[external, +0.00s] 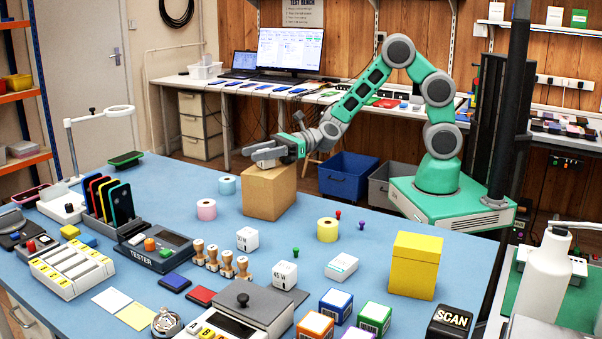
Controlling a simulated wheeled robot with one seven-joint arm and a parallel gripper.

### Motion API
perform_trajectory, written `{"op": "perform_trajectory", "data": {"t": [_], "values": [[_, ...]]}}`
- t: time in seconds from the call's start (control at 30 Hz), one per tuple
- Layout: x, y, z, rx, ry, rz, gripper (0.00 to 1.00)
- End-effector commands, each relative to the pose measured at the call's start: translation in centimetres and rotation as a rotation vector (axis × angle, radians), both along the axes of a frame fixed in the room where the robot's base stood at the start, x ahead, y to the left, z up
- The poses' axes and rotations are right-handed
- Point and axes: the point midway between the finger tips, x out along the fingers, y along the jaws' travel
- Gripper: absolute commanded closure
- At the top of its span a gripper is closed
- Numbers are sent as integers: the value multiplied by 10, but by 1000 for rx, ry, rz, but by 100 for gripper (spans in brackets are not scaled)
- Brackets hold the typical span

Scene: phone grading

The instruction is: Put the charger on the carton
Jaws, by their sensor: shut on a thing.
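The carton (270,195) is a plain brown box standing upright on the blue table, left of the middle. My gripper (262,156) is right above the carton's top, reaching in from the right. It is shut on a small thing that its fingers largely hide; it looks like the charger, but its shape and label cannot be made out. I cannot tell whether that thing touches the carton top. Two white blocks with watt labels stand on the table: one (247,239) in front of the carton and one marked 45 W (285,275) nearer the front.
Tape rolls in blue (227,185), pink (206,209) and yellow (327,230) stand around the carton. A yellow box (415,266) stands at the right. Stamps (228,263), a tester (160,249) and a phone rack (110,203) fill the left. Table around the carton is fairly clear.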

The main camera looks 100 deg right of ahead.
Motion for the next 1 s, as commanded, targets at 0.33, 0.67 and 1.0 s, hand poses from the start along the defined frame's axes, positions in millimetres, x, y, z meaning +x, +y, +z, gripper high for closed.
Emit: {"op": "perform_trajectory", "data": {"t": [0.33,0.67,1.0], "values": [[0,0,-3,-1,-4,0,100],[0,0,-2,-1,-4,0,42],[-13,-8,0,0,-1,-5,42]]}}
